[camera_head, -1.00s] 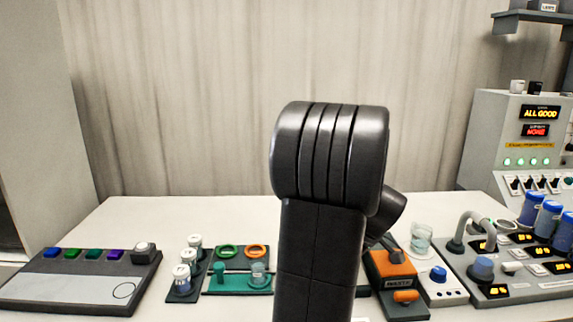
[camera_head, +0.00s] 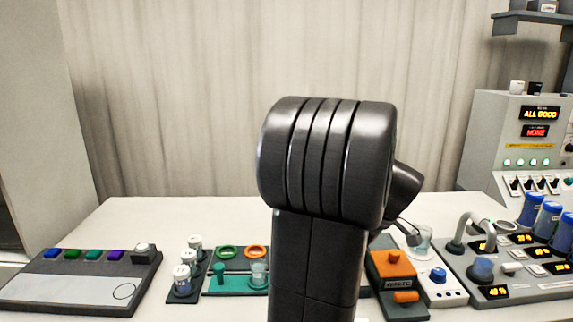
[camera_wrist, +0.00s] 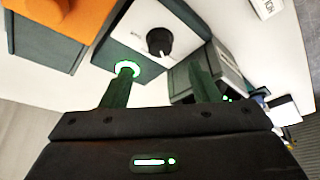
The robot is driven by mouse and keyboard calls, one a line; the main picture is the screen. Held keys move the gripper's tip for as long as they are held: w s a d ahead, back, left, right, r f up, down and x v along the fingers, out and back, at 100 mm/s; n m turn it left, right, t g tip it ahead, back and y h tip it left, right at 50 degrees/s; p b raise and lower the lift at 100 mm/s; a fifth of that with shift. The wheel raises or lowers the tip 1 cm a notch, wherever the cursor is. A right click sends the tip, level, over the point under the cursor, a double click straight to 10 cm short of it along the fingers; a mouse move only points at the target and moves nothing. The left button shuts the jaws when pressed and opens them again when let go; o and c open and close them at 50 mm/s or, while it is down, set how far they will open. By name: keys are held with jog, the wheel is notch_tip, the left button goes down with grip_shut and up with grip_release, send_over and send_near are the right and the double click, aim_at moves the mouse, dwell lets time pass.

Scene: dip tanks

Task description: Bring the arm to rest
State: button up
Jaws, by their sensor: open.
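My gripper (camera_wrist: 161,72) shows in the wrist view as two dark green fingers standing apart, with nothing between them. Beyond the fingers are a white-topped unit with a black knob (camera_wrist: 160,41) and a green-lit ring (camera_wrist: 127,69). In the head view my black arm (camera_head: 325,160) rises in the middle of the picture and bends over at the top. It hides part of the bench behind it. A small grey part near the glass beaker (camera_head: 424,241) may be my gripper, but it is too small to read.
An orange-topped box (camera_head: 393,257) and a white unit with a blue knob (camera_head: 438,276) stand right of my arm. A rack of white-capped jars (camera_head: 183,278) and a button panel (camera_head: 80,282) stand left. The bench behind them is clear. A grey console (camera_head: 530,150) stands right.

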jog(key=x, duration=0.7)
jog(key=shift+a+f, duration=0.1)
jog(key=shift+m, duration=0.3)
jog(key=shift+a+m+t+h+p, duration=0.1)
jog(key=shift+m+t+h+p, duration=0.2)
jog(key=shift+m+p, duration=0.55)
jog(key=m+p, duration=0.3)
jog(key=shift+h, duration=0.4)
jog(key=m+h+p, duration=0.1)
jog(key=m+p, duration=0.2)
jog(key=p, duration=0.2)
jog(key=shift+s+a+t, duration=0.1)
jog(key=shift+a+t, duration=0.05)
jog(key=shift+t, duration=0.25)
jog(key=shift+m+h+p, duration=0.5)
jog(key=shift+m+p, duration=0.45)
jog(key=shift+p, duration=0.05)
jog(key=shift+m, duration=0.3)
jog(key=shift+a+f+m+h+p, duration=0.1)
jog(key=shift+m+h+p, duration=0.25)
jog(key=shift+m, duration=0.35)
